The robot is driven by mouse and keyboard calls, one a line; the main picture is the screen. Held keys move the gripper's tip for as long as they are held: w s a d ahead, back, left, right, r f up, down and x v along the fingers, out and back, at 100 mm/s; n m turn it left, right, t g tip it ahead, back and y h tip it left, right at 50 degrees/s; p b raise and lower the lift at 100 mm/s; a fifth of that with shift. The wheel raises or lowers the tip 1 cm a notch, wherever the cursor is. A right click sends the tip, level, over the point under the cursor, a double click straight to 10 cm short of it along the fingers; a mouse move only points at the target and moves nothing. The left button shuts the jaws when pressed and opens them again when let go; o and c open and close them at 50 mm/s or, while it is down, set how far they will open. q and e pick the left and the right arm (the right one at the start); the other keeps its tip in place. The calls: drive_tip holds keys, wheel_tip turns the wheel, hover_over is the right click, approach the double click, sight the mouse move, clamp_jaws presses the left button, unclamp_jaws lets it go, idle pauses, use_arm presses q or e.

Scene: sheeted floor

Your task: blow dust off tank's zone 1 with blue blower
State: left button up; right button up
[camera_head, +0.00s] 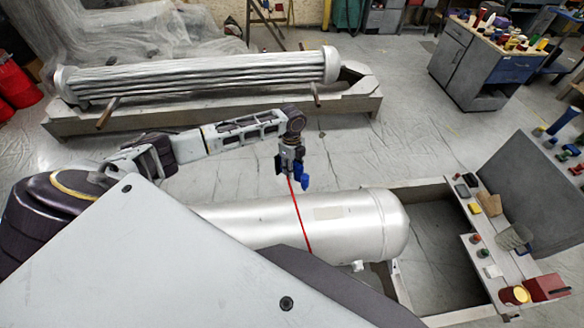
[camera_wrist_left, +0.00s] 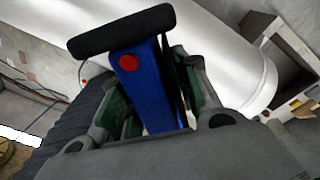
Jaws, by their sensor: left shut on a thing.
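The silver tank (camera_head: 365,225) lies on its side in the head view, its rounded end toward the right; a pale rectangular patch shows on its upper side. My left gripper (camera_head: 291,168) is above the tank's far edge, shut on the blue blower (camera_head: 305,182). In the left wrist view the blower (camera_wrist_left: 146,90) has a blue body, a black bar-shaped top and a red round spot, and sits between the green-padded fingers. A thin red line runs from below the gripper down across the tank. I cannot make out dust or a zone 1 marking. My right gripper is out of view.
A bench (camera_head: 463,240) right of the tank carries jars, a red box (camera_head: 546,288) and small items. A long tube bundle (camera_head: 200,75) lies on a grey stand behind my left arm. A cluttered cabinet (camera_head: 480,65) stands at back right. Open floor lies behind the tank.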

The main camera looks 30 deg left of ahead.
use_arm(q)
drive_tip(key=shift+s+d+f+b, duration=0.1)
drive_tip(key=shift+d+f+b, duration=0.1)
drive_tip(key=shift+f+b, duration=1.65)
drive_tip(key=w+d+b, duration=0.6)
drive_tip(key=w+d, duration=0.7)
drive_tip(key=d, duration=0.4)
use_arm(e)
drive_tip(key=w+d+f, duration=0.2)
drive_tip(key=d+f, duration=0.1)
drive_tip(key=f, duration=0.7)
